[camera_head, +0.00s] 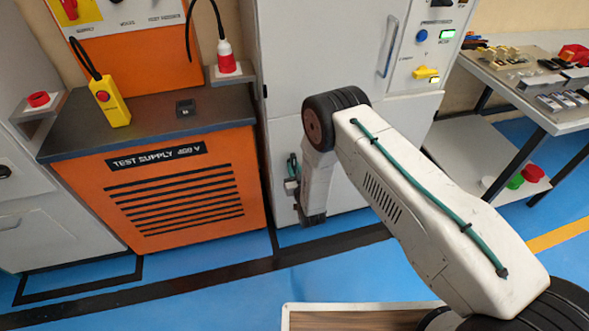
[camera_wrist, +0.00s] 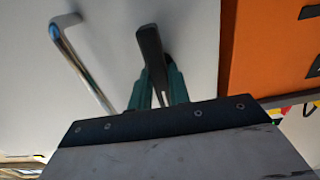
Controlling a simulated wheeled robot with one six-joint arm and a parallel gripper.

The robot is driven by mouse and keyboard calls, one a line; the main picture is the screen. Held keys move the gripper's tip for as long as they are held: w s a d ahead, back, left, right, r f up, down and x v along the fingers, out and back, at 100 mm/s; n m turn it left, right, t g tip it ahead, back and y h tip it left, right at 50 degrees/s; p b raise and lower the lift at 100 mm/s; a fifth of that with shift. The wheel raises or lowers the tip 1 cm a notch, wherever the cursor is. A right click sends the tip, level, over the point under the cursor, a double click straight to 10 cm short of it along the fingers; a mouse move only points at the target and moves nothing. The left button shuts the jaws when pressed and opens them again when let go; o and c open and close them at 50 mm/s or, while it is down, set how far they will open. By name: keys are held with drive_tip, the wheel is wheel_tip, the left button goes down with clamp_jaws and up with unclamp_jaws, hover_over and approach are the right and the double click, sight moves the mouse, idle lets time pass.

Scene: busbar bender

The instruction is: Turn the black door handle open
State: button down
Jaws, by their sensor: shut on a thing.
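The black door handle (camera_wrist: 150,45) is a long dark lever on a light grey cabinet door, seen in the wrist view. It runs nearly up and down in that picture, with its lower end between the teal fingers of my gripper (camera_wrist: 158,80). The gripper is shut on the handle. In the head view, my arm reaches down to the lower front of the grey cabinet (camera_head: 284,140), where the dark handle (camera_head: 292,163) shows small beside my wrist. The fingers are hard to make out there. I see no gap between the door and its frame.
An orange test supply cabinet (camera_head: 190,218) stands close on the left; its side also shows in the wrist view (camera_wrist: 270,50). A silver bar handle (camera_wrist: 82,62) sticks out beside the gripper. A table with parts (camera_head: 540,75) stands at the right. Blue floor (camera_head: 340,285) is open in front.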

drive_tip(key=c, duration=1.3)
unclamp_jaws()
drive_tip(key=shift+s, duration=0.15)
drive_tip(key=v, duration=0.7)
drive_tip(key=shift+s+d, duration=0.1)
drive_tip(key=shift+s, duration=0.2)
